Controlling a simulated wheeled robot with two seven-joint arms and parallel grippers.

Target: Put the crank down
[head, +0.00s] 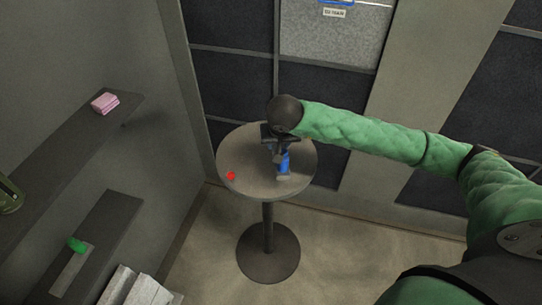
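A small blue and grey object (283,164), which looks like the crank, is at the right part of the round table (241,187). It appears upright, with a grey piece at its lower end. My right gripper (278,149), dark, comes in from the right on the green-sleeved arm and is over the table, right at the blue object's upper end. The wrist and gripper body hide the fingertips, so I cannot tell whether they grip it or whether it bears on the tabletop. My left gripper is not in view.
A small red object (231,176) lies near the table's left edge. Shelves on the left hold a pink block (105,102), a green object (76,244) and an olive container (9,197). White boxes (139,288) stand at the bottom left. The table's front part is clear.

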